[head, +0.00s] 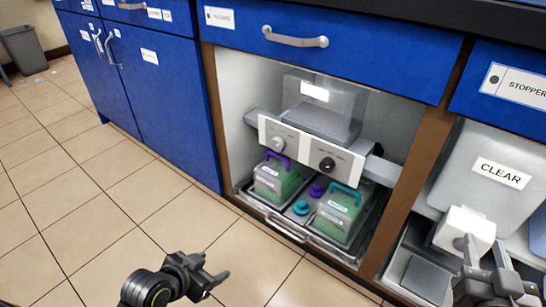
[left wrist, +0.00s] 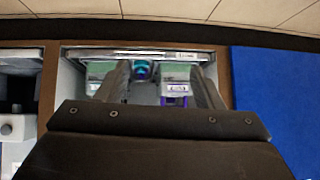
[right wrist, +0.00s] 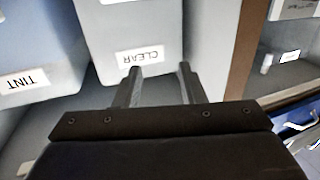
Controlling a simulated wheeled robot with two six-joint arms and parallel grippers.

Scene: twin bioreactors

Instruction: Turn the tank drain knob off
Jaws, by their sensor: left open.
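A white control panel (head: 309,150) crosses the open middle bay. It carries a light grey knob (head: 277,144) on the left and a black knob (head: 327,164) on the right. Their small labels are too blurred to read. My left gripper (head: 222,281) is open and empty over the floor, in front of and below the bay. Its fingers (left wrist: 160,85) frame the bay's lower part in the left wrist view. My right gripper (head: 484,243) is open by a white block (head: 465,228) below the CLEAR container (head: 490,180). The right wrist view shows its spread fingers (right wrist: 158,85).
A grey tray (head: 272,222) below the panel holds a green box with a purple handle (head: 275,182), one with a teal handle (head: 340,210), and teal and purple caps. Blue drawers and doors (head: 168,115) surround the bay.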

